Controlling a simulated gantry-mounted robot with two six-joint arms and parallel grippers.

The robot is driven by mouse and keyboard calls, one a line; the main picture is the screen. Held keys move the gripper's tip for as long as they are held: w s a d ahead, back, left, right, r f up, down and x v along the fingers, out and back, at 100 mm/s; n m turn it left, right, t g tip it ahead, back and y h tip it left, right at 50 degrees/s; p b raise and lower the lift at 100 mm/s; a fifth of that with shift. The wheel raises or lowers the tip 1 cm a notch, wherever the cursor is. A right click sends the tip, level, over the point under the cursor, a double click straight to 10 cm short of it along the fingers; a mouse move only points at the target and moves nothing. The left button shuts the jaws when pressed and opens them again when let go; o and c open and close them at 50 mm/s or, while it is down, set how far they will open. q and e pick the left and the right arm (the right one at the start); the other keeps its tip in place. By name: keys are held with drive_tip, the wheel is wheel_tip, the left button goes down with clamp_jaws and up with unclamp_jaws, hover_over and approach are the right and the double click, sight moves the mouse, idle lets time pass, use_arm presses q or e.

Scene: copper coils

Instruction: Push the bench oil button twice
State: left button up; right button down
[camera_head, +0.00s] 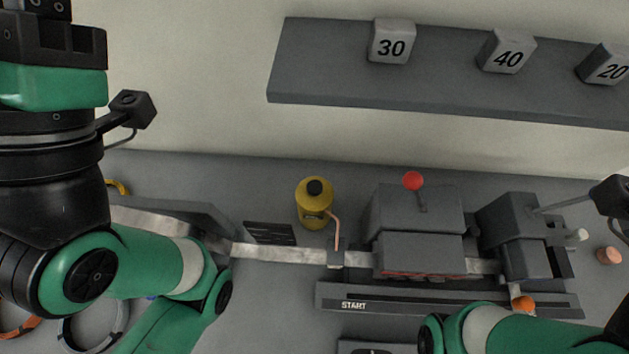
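A yellow oil can (314,206) stands on the bench left of the grey machine. Its round black top (315,187) faces up and looks like the oil button. A thin copper spout (336,229) bends down from it toward the metal strip. My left arm fills the left side; the dark body of my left gripper (52,40) shows at the top left corner, well away from the can. Its fingers are outside the frame, so its opening is hidden. My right arm shows at the bottom right, but its gripper is out of view.
The grey machine (420,215) with a red-knobbed lever (413,182) stands right of the can. A bar marked START (365,305) runs in front. A shelf (330,75) above holds blocks marked 30, 40 and 20. Coils (92,325) lie at lower left.

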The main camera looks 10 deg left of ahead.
use_arm(q)
clamp_jaws()
idle(1.4)
